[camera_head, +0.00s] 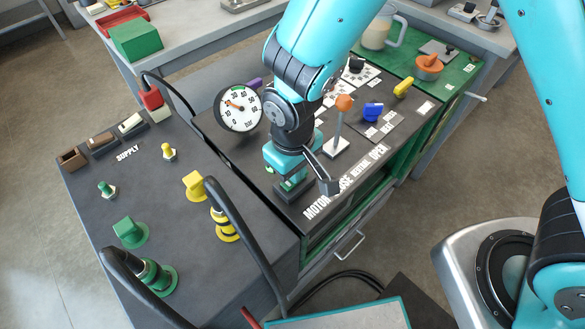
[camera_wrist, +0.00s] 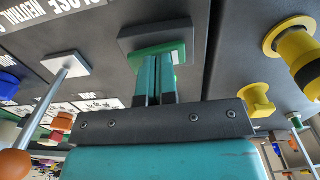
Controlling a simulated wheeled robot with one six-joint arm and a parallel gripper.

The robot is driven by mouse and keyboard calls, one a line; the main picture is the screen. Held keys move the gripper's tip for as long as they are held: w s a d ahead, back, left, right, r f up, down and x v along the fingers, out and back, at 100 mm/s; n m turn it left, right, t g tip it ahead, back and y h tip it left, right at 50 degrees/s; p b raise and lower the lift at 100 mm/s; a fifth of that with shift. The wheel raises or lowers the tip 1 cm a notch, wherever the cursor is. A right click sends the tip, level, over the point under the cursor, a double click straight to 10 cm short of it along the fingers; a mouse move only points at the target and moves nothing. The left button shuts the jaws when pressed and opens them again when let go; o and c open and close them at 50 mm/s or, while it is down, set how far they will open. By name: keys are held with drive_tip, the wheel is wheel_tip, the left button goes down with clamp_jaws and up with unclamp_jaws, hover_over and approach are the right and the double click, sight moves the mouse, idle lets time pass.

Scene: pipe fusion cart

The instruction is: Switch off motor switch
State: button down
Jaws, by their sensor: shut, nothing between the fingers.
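The motor switch (camera_head: 293,196) is a dark block with a green part, near the front-left edge of the dark panel by the "MOTOR" lettering. My gripper (camera_head: 289,178) is right over it and hides much of it. In the wrist view, the switch's dark base (camera_wrist: 140,37) and green rocker (camera_wrist: 179,52) show just beyond my teal fingertips (camera_wrist: 156,68). The fingers are closed together with nothing between them. The tips overlap the green part in the picture; I cannot tell whether they touch it. Which way the rocker is tilted is hidden.
A lever with an orange knob (camera_head: 344,103) stands just right of my gripper. A pressure gauge (camera_head: 238,107) is behind left. Yellow fittings (camera_head: 194,185) and a striped valve (camera_head: 226,226) stand on the left cart. A black hoop handle (camera_head: 240,235) rises in front.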

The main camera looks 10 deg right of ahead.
drive_tip(key=shift+a+r+p, duration=0.1)
drive_tip(key=shift+r+p, duration=0.4)
wheel_tip(320, 180, up, 13)
drive_tip(key=s+a+p, duration=0.1)
drive_tip(key=a+p, duration=0.1)
drive_tip(key=shift+s+f, duration=0.15)
drive_tip(key=shift+s, duration=0.15)
drive_tip(key=s+d+r+y, duration=0.4)
drive_tip(key=s+d+r, duration=0.6)
drive_tip(key=d+r, duration=0.15)
drive_tip(key=t+h+b, duration=0.1)
drive_tip(key=h+b, duration=0.3)
drive_tip(key=h, duration=0.2)
hover_over(284, 188)
drive_tip(key=w, duration=0.1)
drive_tip(key=s+a+f+x, duration=0.1)
drive_tip(key=a+x, duration=0.1)
drive_tip(key=x, duration=2.3)
drive_tip(key=shift+w+d+p, duration=0.1)
drive_tip(key=shift+p, duration=0.3)
